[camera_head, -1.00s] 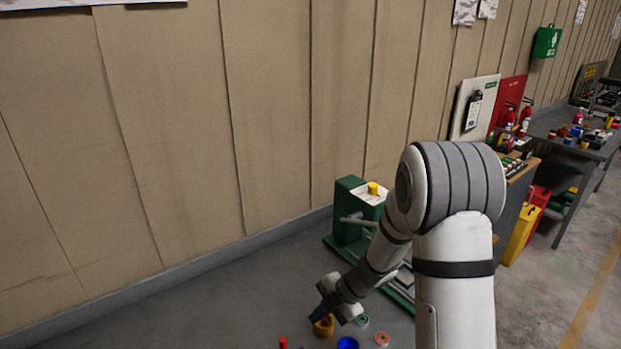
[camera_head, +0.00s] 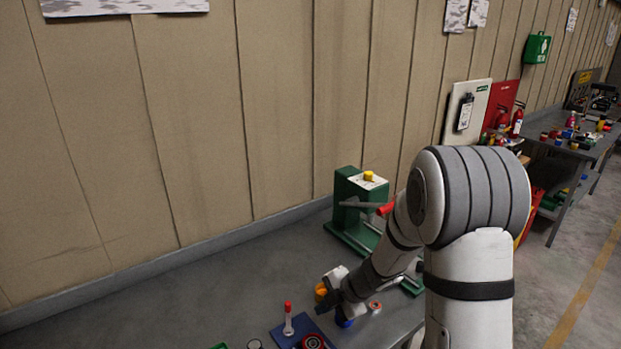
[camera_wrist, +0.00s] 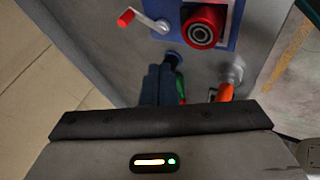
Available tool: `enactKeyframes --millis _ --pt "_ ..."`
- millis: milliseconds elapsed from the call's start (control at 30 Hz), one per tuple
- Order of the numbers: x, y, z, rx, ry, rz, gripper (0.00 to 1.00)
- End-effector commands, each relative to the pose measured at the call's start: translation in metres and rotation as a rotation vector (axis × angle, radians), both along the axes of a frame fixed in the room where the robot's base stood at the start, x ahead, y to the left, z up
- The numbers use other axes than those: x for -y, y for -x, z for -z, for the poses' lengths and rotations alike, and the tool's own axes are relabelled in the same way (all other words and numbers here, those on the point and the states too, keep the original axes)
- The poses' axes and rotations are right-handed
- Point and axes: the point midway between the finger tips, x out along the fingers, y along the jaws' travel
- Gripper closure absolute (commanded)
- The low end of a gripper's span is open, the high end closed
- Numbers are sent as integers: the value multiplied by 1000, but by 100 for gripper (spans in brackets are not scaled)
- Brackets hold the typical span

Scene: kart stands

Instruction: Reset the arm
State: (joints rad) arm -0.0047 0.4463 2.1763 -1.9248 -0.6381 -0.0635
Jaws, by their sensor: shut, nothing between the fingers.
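My gripper (camera_head: 328,304) is shut and empty, pointing down and left over the grey bench top (camera_head: 215,300). It is close to a yellow-orange round piece (camera_head: 320,291) and a blue round piece (camera_head: 343,322), both partly hidden by it. I cannot tell whether it touches them. My arm reaches down from the right. In the wrist view the gripper's shut fingers (camera_wrist: 160,86) extend away from its dark housing.
A blue plate (camera_head: 278,338) with a red-handled crank (camera_head: 288,320) and a red round part (camera_wrist: 203,26) lies left of my gripper. A green machine (camera_head: 347,188) stands behind. An orange ring (camera_head: 375,307) lies to the right.

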Motion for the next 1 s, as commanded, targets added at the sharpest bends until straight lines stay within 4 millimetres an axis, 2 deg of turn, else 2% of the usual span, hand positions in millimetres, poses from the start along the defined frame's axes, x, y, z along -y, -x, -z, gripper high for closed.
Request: enactKeyframes --millis 267,433,533,667,800,900,1000 --pt "26 -32 -41 136 30 319 100" --pt "64 -41 -79 216 41 634 100" --pt "97 -31 -106 238 36 896 100" --pt "137 8 -129 201 8 1248 100" --pt "160 73 -133 54 -48 1587 100" --pt "160 124 -127 -107 -97 1778 100" --pt "148 169 -118 -282 -142 1905 100"
